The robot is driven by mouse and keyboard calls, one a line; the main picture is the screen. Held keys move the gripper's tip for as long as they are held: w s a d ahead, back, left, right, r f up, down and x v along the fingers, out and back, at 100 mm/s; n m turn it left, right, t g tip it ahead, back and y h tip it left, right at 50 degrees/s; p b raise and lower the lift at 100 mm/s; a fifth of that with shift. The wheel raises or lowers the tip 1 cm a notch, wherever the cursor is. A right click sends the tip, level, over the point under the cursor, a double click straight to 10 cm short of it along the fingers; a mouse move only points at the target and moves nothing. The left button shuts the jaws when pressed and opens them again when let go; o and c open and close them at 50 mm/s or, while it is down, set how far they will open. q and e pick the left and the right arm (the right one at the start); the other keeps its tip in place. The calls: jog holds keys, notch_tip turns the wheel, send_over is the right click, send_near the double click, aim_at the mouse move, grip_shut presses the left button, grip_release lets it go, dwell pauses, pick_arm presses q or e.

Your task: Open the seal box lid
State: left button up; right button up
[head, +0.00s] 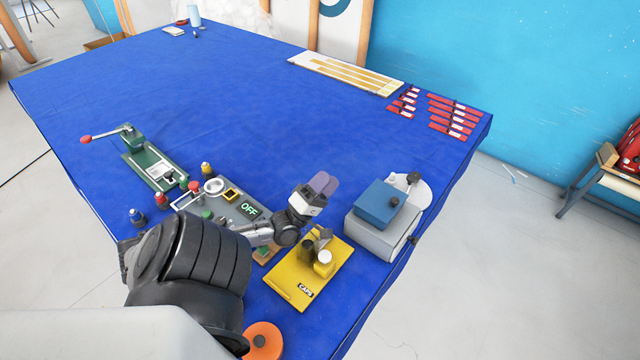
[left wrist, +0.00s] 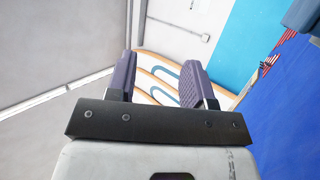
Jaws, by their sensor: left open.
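The grey box (head: 382,238) with a blue lid (head: 379,205) stands near the right edge of the blue table. A blue-grey corner at the top right of that view may be the lid. My right gripper is not in view.
A yellow CAPS board (head: 302,288) with small containers lies in front of the box. A grey OFF panel (head: 243,207) and a green lever press (head: 150,165) are to the left. Red strips (head: 452,117) lie at the far right. The table's middle is clear.

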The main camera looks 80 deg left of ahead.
pick_arm(q)
jog(key=shift+s+f, duration=0.15)
jog(key=shift+s, duration=0.6)
jog(key=shift+p, duration=0.3)
dwell(0.4)
